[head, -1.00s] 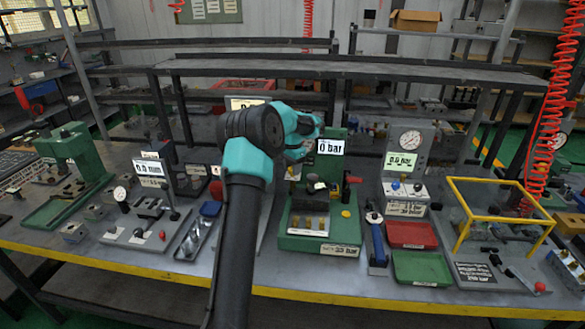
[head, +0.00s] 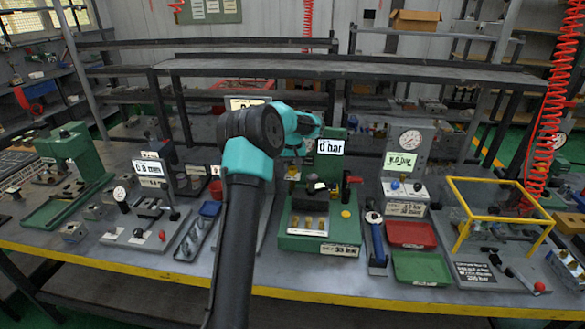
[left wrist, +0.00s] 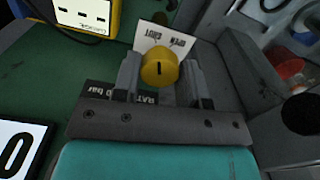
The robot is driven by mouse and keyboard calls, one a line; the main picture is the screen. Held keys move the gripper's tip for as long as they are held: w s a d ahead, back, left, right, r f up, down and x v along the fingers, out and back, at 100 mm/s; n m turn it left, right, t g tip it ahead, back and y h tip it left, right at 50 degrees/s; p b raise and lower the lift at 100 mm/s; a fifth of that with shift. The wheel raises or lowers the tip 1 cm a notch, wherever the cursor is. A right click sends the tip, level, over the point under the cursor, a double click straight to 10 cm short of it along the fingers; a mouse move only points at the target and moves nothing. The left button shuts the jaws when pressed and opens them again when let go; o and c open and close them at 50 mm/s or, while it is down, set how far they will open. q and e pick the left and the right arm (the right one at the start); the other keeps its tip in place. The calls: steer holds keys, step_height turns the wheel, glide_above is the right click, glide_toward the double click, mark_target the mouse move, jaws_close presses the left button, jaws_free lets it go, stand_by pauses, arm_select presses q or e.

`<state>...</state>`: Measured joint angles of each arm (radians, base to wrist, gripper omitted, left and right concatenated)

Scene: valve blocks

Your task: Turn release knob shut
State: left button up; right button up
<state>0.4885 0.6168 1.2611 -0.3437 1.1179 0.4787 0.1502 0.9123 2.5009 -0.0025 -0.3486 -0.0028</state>
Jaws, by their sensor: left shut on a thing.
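The release knob (left wrist: 159,68) is a round yellow cap with a short dark line on it, which stands upright in the left wrist view. It sits between the two grey fingers of my left gripper (left wrist: 158,78), which is shut on it. A white label (left wrist: 168,38) reading OPEN and SHUT, upside down, lies just beyond the knob. In the head view my left gripper (head: 300,143) is at the upper left of the green press stand (head: 325,242), beside its "0 bar" display (head: 330,147). I cannot make out the gripped knob there. My right gripper is not in view.
A yellow-edged gauge box (left wrist: 85,15) and a "0" display (left wrist: 18,145) are close to the gripper in the wrist view. Red (head: 410,235) and green (head: 422,268) trays and a yellow frame (head: 500,215) stand to the right. Benches with fixtures fill the left.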

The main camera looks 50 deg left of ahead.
mark_target(293, 168)
arm_select(q)
steer(key=shift+n, duration=1.3)
steer(key=o, duration=0.9)
step_height(293, 168, up, 17)
steer(key=shift+r, duration=0.2)
